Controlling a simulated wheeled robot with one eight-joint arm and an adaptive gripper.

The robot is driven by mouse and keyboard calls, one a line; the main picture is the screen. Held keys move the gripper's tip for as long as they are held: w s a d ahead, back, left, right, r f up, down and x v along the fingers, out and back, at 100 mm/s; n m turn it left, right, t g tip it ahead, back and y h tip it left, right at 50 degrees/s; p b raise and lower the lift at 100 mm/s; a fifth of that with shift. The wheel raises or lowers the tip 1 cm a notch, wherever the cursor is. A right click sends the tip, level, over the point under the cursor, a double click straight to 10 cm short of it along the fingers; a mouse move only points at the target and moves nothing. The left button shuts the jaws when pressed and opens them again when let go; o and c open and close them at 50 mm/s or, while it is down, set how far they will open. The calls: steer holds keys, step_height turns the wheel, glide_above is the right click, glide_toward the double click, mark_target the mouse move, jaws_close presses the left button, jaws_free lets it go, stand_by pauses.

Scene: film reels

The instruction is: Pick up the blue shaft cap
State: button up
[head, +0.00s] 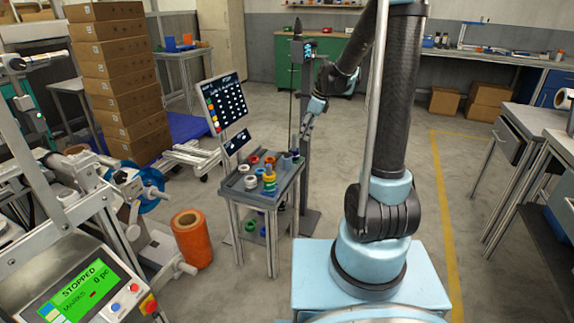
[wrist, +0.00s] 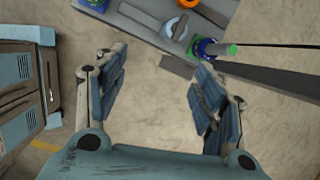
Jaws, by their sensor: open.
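My gripper (wrist: 160,78) is open and empty, its two blue-padded fingers apart above the floor beside the small grey table. In the head view my gripper (head: 306,128) hangs by the table's right side. A dark blue cap-like piece (wrist: 205,46) stands at the table edge, beyond the right finger and apart from it, with a green part showing beside it. Blue pieces (head: 288,159) also show at the table's right end in the head view. I cannot tell for certain which blue piece is the shaft cap.
The grey table (head: 233,187) also holds red, orange, white and green-yellow pieces. A dark upright post (head: 305,180) stands close to its right side. A screen (head: 226,103) rises behind it, and an orange reel (head: 192,240) stands at left.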

mark_target(284, 160)
steer(key=w+a+f+m, duration=0.1)
steer(key=w+a+f, duration=0.1)
steer(key=f, duration=0.4)
steer(key=w+a+f+m, duration=0.1)
steer(key=w+a+f, duration=0.1)
steer(key=a+f, duration=0.2)
steer(key=w+a+f, duration=0.2)
steer(key=a+f, duration=0.1)
steer(key=f, duration=0.6)
steer(key=shift+w+a+f+m+y, duration=0.1)
steer(key=shift+w+a+m+y, duration=0.1)
steer(key=shift+w+m+y, duration=0.15)
steer(key=c, duration=1.3)
